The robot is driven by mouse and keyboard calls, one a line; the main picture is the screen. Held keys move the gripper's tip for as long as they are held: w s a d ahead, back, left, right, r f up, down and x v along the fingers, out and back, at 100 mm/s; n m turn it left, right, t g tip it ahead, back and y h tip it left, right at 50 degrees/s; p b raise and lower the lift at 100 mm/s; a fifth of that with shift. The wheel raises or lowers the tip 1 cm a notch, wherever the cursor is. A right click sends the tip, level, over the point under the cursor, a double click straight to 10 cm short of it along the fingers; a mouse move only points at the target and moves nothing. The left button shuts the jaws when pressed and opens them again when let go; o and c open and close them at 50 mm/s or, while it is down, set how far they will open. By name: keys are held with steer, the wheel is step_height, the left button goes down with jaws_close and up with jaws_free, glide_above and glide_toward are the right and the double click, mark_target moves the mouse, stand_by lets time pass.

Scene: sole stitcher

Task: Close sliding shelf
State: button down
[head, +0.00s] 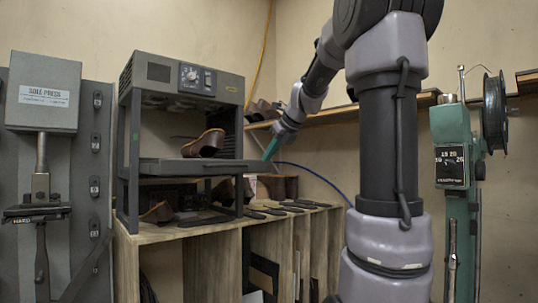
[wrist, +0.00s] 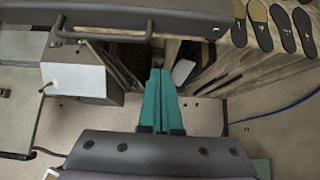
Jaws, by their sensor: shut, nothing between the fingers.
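The sliding shelf (head: 205,168) is a dark grey slab in the open bay of the grey machine (head: 188,78). It juts out past the machine's front posts. A brown shoe (head: 204,144) rests on it. In the wrist view the shelf (wrist: 150,14) appears as a grey slab along the top edge, with a bent metal handle (wrist: 100,38) on its near edge. My gripper (head: 267,152) is by the shelf's right end in the head view. Its teal fingers (wrist: 160,74) are shut and empty in the wrist view, below and right of the handle; contact with the shelf is not visible.
A wooden cubby bench (head: 190,232) carries the machine, with more shoes below the shelf and dark sole pieces (head: 295,206) at right. A sole press (head: 42,95) stands left and a green machine (head: 452,150) right. A blue cable (head: 318,176) hangs behind.

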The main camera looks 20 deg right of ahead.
mark_target(252, 168)
steer(key=x, duration=0.3)
steer(key=r+x, duration=0.1)
steer(key=x, duration=0.2)
steer(key=w+x, duration=0.1)
steer(key=x, duration=0.2)
steer(key=shift+w+a+r, duration=0.15)
steer(key=shift+a+r, duration=0.05)
steer(key=shift+w+a, duration=0.15)
steer(key=shift+w, duration=0.3)
